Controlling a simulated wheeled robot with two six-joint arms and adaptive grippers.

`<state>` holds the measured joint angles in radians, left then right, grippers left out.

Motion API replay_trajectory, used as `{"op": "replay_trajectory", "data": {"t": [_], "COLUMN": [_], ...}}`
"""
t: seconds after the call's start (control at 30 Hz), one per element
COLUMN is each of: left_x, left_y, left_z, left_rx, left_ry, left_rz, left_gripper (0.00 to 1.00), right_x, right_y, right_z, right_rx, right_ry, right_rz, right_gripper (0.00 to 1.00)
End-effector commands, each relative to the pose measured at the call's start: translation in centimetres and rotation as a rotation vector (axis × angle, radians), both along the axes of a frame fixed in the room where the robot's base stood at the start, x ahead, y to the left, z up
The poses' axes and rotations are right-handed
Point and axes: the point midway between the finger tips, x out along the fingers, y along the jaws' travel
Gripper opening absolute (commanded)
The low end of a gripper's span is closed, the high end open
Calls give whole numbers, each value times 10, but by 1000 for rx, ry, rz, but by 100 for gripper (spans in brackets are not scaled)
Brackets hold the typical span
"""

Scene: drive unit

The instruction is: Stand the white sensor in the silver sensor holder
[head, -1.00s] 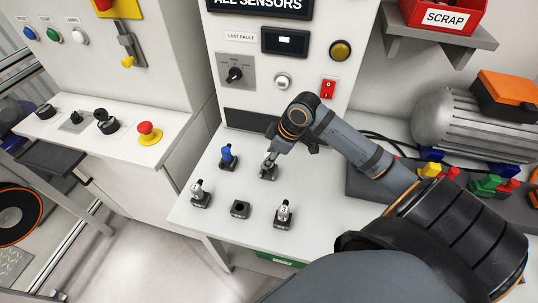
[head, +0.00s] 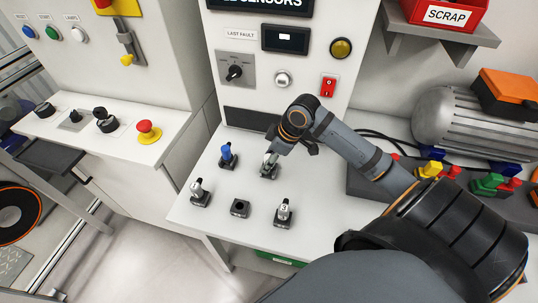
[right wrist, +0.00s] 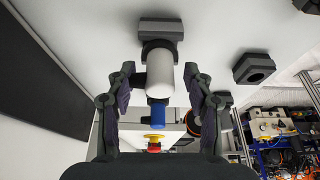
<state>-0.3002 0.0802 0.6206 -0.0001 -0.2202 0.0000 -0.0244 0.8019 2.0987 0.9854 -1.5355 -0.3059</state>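In the right wrist view a white sensor (right wrist: 160,72) is between the two fingers of my right gripper (right wrist: 159,78). The fingers are spread, with a gap on each side of it. Its far end meets a dark grey holder (right wrist: 160,28) on the white table. In the head view my right gripper (head: 271,155) is at this holder (head: 268,173), back right of the group, and partly covers the sensor. The sensor looks upright there. I cannot tell the holder's exact finish. My left gripper is not in view.
A blue sensor (head: 227,153) stands in a holder to the left. The tester cabinet (head: 245,117) rises behind. A motor (head: 450,120) and coloured connectors lie right.

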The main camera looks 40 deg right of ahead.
Motion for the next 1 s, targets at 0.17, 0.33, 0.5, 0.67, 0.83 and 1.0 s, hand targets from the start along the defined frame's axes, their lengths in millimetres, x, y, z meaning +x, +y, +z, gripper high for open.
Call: {"op": "replay_trajectory", "data": {"t": [0.17, 0.33, 0.5, 0.67, 0.83, 1.0], "left_x": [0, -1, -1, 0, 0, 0], "left_y": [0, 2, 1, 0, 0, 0], "left_z": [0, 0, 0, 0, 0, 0], "left_rx": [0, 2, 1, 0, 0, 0], "left_ry": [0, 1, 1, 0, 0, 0], "left_rz": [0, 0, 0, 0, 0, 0], "left_gripper": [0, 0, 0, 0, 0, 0], "right_x": [0, 1, 1, 1, 1, 0], "right_y": [0, -1, -1, -1, 0, 0], "right_z": [0, 9, 45, 78, 97, 101], "right_rx": [0, -4, -6, -4, -1, 0], "right_ry": [0, -2, -5, -3, -2, 0], "right_rz": [0, 2, 2, 1, -1, 0], "right_gripper": [54, 54, 54, 54, 54, 54]}}
